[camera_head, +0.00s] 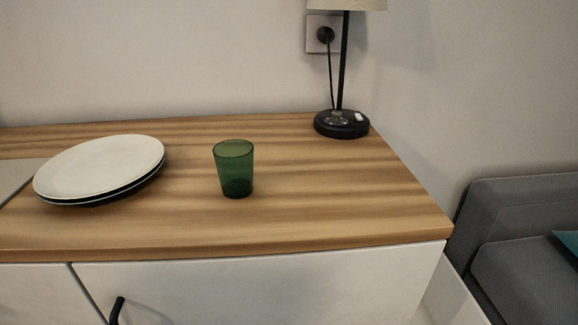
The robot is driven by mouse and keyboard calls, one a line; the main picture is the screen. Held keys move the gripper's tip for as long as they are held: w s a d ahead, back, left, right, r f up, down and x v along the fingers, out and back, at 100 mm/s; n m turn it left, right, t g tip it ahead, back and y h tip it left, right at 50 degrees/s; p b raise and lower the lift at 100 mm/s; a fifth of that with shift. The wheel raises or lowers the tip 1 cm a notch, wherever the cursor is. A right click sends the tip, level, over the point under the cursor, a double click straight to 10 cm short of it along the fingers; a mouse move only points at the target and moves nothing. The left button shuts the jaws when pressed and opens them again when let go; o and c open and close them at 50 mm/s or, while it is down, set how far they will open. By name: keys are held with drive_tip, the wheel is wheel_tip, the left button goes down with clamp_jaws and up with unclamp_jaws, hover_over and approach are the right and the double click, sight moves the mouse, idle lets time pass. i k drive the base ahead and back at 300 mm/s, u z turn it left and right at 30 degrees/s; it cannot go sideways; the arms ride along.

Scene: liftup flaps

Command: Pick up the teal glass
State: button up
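A green, see-through glass (234,170) stands upright on the wooden top of a white cabinet, near the middle of the picture. It looks dark green rather than teal, and it is the only glass in view. It appears empty, and nothing touches it. My gripper is not in view.
A stack of plates (100,168) lies left of the glass. A black lamp (341,124) stands at the back right, its cord running to a wall socket (324,34). The wooden top (330,205) is bare right of the glass. A black handle (117,310) sticks out in front. A grey sofa (520,240) is at right.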

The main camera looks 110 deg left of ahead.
sight(234, 158)
drive_tip(key=u, duration=3.4)
drive_tip(key=k, duration=0.45)
drive_tip(key=u, duration=0.4)
drive_tip(key=i, duration=0.15)
